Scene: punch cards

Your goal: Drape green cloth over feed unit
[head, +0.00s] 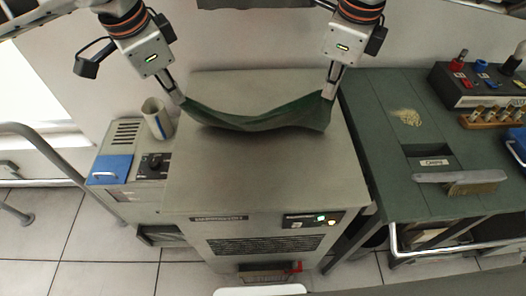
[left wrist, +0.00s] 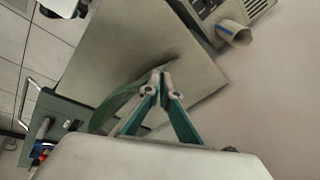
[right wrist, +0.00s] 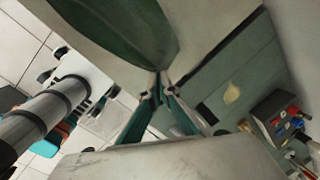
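The green cloth (head: 258,118) hangs in a sagging curve between my two grippers, above the top of the grey feed unit (head: 240,180). My left gripper (head: 179,99) is shut on the cloth's left end. My right gripper (head: 329,95) is shut on its right end. In the left wrist view the cloth (left wrist: 112,108) runs from the closed fingertips (left wrist: 160,74). In the right wrist view the cloth (right wrist: 125,30) spreads out from the fingertips (right wrist: 160,76). I cannot tell whether its lowest part touches the top.
A green bench (head: 400,150) on the right holds a brush (head: 462,183), a black box with coloured knobs (head: 478,82) and a wooden rack (head: 492,117). A lower grey unit on the left carries a pale cup (head: 157,118) and a blue pad (head: 110,168). The feed unit's front top is clear.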

